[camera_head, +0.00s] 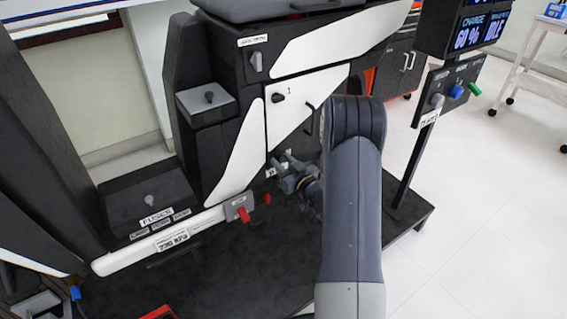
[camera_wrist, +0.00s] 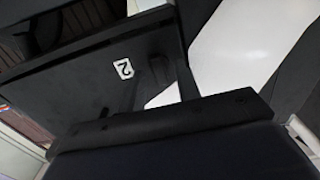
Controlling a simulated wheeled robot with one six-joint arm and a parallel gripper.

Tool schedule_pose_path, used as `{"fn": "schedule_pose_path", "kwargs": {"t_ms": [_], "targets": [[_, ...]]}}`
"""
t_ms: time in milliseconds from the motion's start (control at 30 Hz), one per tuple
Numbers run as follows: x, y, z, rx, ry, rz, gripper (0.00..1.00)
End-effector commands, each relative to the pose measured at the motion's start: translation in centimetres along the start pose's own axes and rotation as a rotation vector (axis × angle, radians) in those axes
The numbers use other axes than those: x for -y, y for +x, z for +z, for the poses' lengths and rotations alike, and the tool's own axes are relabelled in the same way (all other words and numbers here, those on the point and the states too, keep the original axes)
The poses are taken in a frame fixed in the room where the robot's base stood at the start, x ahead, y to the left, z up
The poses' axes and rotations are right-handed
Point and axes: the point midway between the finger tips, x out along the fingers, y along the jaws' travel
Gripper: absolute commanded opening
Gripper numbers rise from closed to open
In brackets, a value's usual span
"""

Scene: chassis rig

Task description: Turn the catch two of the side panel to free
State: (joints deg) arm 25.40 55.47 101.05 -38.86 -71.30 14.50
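The side panel (camera_head: 302,108) is white and black, on the front of the black rig. Catch one (camera_head: 278,98) is a dark knob at its upper left, beside a "1". My gripper (camera_head: 282,162) is at the panel's lower edge, where it hides catch two in the head view. In the wrist view a label "2" (camera_wrist: 123,69) shows, with a dark shape that looks like catch two (camera_wrist: 160,70) to its right.
A red-handled grey block (camera_head: 240,208) sits on the white bar to the lower left. A handle (camera_head: 310,118) is on the panel's right. A fuse box (camera_head: 150,200) stands at the left.

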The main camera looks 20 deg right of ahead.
Motion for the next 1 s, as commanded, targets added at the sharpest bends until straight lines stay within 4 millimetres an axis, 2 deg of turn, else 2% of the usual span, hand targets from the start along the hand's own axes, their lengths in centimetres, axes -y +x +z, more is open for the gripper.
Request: {"fn": "schedule_pose_path", "kwargs": {"t_ms": [67, 367, 733, 1000], "targets": [[0.01, -0.02, 0.0, 0.0, 0.0, 0.0, 0.25], [0.01, -0.03, 0.0, 0.0, 0.0, 0.0, 0.0], [0.0, -0.03, 0.0, 0.0, 0.02, 0.0, 0.0], [-0.05, -0.03, 0.0, 0.0, 0.152, 0.0, 0.0]]}}
